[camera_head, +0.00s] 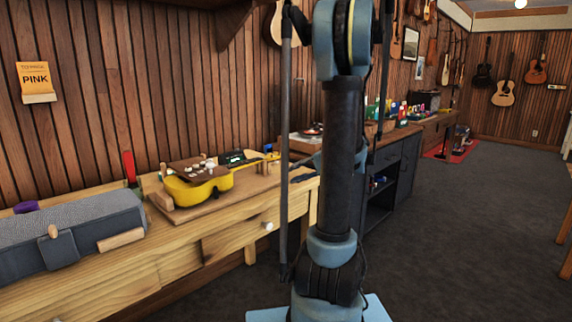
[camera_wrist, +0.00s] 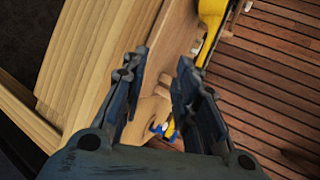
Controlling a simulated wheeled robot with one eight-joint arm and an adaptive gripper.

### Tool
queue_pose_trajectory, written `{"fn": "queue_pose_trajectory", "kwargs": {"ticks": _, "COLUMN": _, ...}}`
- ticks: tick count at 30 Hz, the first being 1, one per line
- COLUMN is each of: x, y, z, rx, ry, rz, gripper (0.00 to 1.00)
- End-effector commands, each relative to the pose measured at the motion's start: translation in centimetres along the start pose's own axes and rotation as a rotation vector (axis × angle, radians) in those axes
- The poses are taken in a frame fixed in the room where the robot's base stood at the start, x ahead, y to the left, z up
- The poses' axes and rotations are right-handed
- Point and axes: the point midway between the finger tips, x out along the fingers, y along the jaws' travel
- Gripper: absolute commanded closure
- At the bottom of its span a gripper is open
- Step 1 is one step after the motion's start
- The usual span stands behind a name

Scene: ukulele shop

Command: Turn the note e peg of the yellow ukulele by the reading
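The yellow ukulele (camera_head: 200,190) lies on a wooden board on the bench in the head view, its neck pointing right. Its head end is partly hidden by my arm. In the wrist view, part of its yellow shape (camera_wrist: 210,22) shows at the top, beyond the right finger. My gripper (camera_wrist: 161,62) is open, with bench wood visible between its fingers. A small blue and yellow part (camera_wrist: 163,129) shows low between the fingers; I cannot tell whether it is a peg. A dark green device (camera_head: 237,157) stands behind the ukulele; its reading is too small to make out.
A grey case (camera_head: 75,230) takes up the left of the wooden bench (camera_head: 190,240). A dark cabinet (camera_head: 393,170) stands farther right. The carpet (camera_head: 470,230) at right is clear.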

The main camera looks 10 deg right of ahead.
Motion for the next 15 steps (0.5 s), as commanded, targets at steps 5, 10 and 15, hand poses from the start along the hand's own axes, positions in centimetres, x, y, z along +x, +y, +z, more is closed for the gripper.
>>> {"fn": "queue_pose_trajectory", "kwargs": {"ticks": 5, "x": -2.1, "y": 0.6, "z": -4.6, "rx": 0.018, "ry": 0.031, "rz": -0.142, "gripper": 0.72}}
{"fn": "queue_pose_trajectory", "kwargs": {"ticks": 10, "x": -4.5, "y": 1.7, "z": -8.2, "rx": 0.022, "ry": 0.06, "rz": -0.277, "gripper": 0.72}}
{"fn": "queue_pose_trajectory", "kwargs": {"ticks": 15, "x": -6.7, "y": 3.1, "z": -10.8, "rx": 0.016, "ry": 0.086, "rz": -0.388, "gripper": 0.72}}
